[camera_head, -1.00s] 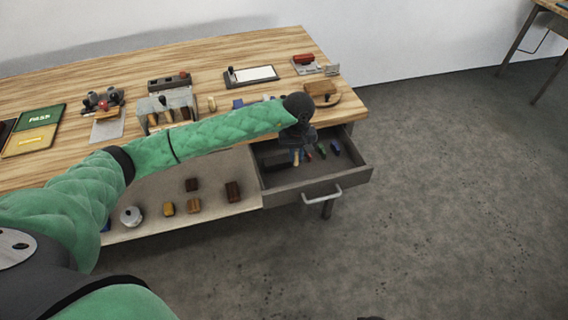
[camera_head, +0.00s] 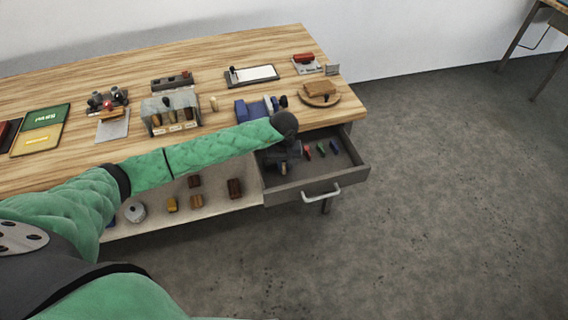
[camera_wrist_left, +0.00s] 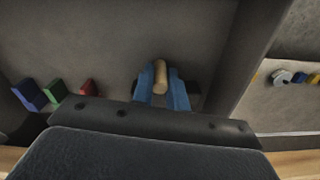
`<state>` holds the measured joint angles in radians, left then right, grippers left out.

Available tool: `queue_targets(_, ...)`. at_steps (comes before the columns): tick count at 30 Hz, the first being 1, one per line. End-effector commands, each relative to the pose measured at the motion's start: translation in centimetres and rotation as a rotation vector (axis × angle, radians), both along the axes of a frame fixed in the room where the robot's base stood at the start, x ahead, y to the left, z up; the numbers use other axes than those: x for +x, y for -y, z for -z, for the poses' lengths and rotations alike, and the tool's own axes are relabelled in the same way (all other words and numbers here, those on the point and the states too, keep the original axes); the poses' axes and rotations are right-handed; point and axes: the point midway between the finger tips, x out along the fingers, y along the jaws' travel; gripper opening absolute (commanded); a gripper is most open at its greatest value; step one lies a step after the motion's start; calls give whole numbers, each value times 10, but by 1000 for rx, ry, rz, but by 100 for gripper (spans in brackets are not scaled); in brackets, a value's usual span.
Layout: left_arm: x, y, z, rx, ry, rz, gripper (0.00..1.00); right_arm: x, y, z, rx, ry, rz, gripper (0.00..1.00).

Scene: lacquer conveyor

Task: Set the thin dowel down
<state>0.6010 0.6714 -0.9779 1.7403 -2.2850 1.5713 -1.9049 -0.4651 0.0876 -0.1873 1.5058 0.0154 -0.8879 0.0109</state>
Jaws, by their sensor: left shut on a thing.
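The thin dowel (camera_wrist_left: 160,76) is a pale wooden stick. In the left wrist view it stands between the two blue fingertips of my left gripper (camera_wrist_left: 162,90), which is shut on it. In the head view my left gripper (camera_head: 283,166) is low over the left part of the open drawer (camera_head: 318,187), and the dowel's pale end (camera_head: 283,169) just shows below it. I cannot tell whether the dowel touches the drawer floor. My right gripper is not in view.
In the drawer, right of the gripper in the head view, lie red (camera_head: 307,153), green (camera_head: 321,150) and blue (camera_head: 334,146) pieces. A lower shelf (camera_head: 225,203) left of the drawer holds several small blocks. The drawer's right part has bare floor.

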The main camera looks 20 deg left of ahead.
Motion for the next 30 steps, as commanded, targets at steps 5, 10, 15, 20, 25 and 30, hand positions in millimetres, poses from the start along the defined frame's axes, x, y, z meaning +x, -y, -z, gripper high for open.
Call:
queue_targets(5,0,0,1,0,0,0,0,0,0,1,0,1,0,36)
queue_targets(10,0,0,2,0,0,1,0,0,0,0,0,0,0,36)
queue_targets(15,0,0,3,0,0,1,0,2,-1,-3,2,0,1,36)
queue_targets(20,0,0,4,0,-1,1,21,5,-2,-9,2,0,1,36)
queue_targets(25,0,0,4,0,-1,1,37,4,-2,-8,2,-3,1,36)
queue_targets(30,0,0,4,0,-1,1,37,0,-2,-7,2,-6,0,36)
